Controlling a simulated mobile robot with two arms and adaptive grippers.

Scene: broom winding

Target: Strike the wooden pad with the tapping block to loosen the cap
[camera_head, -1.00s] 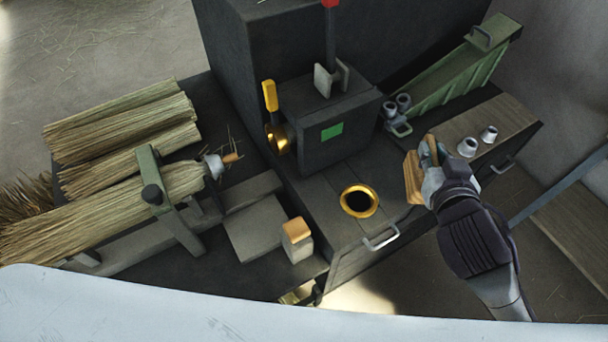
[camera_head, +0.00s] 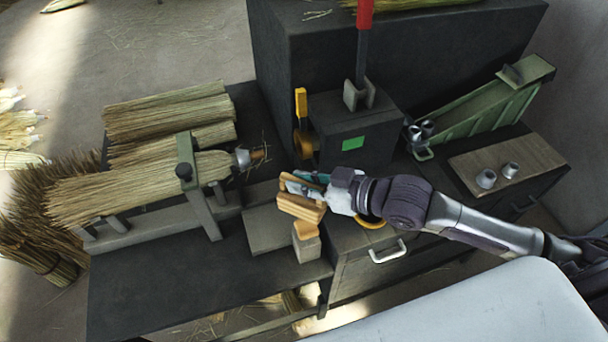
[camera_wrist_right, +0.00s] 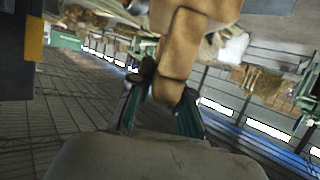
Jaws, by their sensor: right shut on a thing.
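My right gripper (camera_head: 302,183) is shut on the handle of the tapping block (camera_head: 301,208), a light wooden block. In the right wrist view the block's handle (camera_wrist_right: 178,60) passes between the fingers (camera_wrist_right: 160,108). The block is just above a small grey post with a wooden top, which looks like the wooden pad (camera_head: 306,230); I cannot tell whether they touch. My left gripper is not in view.
A green clamp (camera_head: 186,160) stands over the bundle. A dark machine block with a green label (camera_head: 353,144) and a red-handled lever (camera_head: 364,30) stands behind my gripper. My right forearm partly covers a brass ring (camera_head: 372,223).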

